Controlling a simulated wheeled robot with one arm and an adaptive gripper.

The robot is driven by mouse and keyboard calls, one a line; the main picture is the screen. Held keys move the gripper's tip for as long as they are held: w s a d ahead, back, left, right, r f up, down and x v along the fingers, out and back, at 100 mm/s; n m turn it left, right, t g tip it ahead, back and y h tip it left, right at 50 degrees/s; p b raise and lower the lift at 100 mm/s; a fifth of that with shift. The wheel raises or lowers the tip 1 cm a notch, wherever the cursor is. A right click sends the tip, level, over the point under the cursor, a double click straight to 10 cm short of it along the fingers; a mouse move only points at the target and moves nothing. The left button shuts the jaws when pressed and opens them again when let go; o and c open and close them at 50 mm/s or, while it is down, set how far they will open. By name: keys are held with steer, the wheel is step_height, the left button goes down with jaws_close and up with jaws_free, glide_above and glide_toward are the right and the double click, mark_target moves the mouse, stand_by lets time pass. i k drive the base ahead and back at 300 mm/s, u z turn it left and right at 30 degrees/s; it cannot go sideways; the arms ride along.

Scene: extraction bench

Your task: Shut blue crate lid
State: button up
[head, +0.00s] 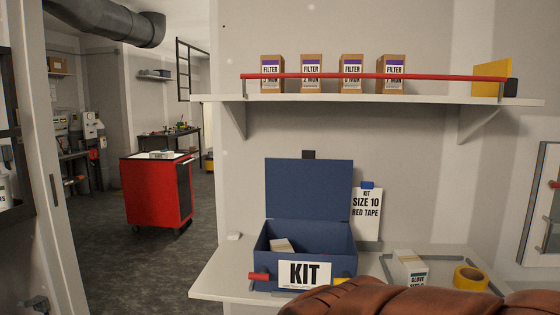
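The blue crate (344,244) stands on the white bench in the middle of the head view, with a white KIT label (303,274) on its front. Its blue lid (309,188) is open and stands upright at the back of the crate, near the wall. A pale block (281,245) shows inside the crate on the left. A red cylinder-like piece (259,276) is at the crate's front left corner; I cannot tell if it is fixed to it. My gripper is not in view.
A brown, ribbed leathery shape (430,299) covers the bench front at lower right. Behind it are a glove box (409,268) and yellow tape roll (471,277). A shelf (350,97) with filter boxes and a red bar hangs above the lid. A red cart (155,190) stands left.

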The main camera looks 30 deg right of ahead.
mark_target(307, 188)
steer(key=u, duration=0.55)
steer(key=i, duration=2.55)
steer(key=z, duration=0.8)
